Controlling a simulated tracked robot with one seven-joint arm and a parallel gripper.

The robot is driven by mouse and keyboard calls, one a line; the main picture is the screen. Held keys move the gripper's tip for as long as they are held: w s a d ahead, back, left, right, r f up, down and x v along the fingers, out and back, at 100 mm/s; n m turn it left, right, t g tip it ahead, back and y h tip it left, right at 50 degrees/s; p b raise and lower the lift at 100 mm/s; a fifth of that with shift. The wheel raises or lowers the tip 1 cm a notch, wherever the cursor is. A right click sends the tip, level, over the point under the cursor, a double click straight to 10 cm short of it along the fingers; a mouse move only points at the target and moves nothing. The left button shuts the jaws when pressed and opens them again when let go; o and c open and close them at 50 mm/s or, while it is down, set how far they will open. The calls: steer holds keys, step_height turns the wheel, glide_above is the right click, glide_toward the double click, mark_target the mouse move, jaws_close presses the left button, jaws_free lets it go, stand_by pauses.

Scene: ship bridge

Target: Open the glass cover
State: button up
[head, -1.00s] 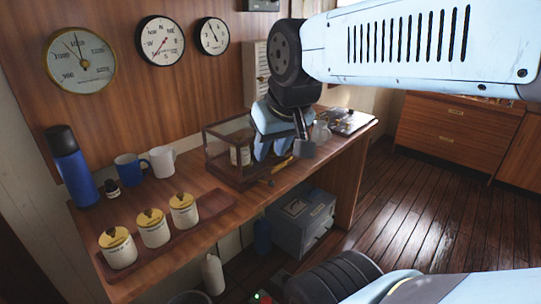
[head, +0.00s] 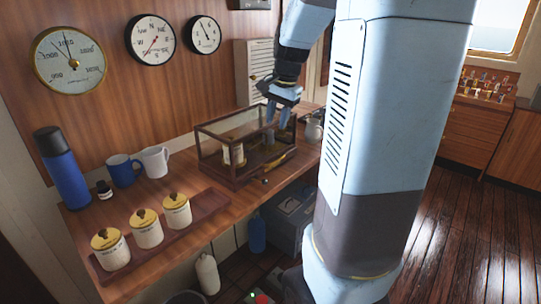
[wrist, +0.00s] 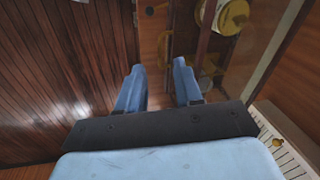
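The glass cover (head: 215,142) is a clear wood-framed box on the wooden counter; it looks shut, and a pale jar (head: 233,153) stands inside. In the wrist view the same jar (wrist: 231,16) shows with a yellow top, behind the glass and a dark frame post. My gripper (head: 277,118) points down at the right end of the cover, close to its frame. In the wrist view my gripper (wrist: 160,75) is open with a clear gap between the fingers. The right finger overlaps the cover's frame; I cannot tell whether it touches.
Mugs (head: 155,161), a blue flask (head: 63,170) and lidded jars on a tray (head: 212,202) stand left. A slatted cabinet (head: 255,68) is behind, a metal jug (head: 313,130) to the right.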

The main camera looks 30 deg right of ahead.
mark_target(276, 161)
steer(key=w+d+f, duration=0.1)
steer(key=f, duration=0.4)
steer(key=w+d+f+m, duration=0.1)
steer(key=w+f, duration=0.1)
steer(key=f, duration=0.4)
steer(key=w+d+f+m, duration=0.1)
steer(key=w+f, duration=0.1)
steer(key=f, duration=0.3)
steer(key=shift+w+f+g, duration=0.15)
steer(key=shift+g, duration=0.15)
steer(key=shift+c, duration=0.5)
jaws_close()
stand_by(0.5)
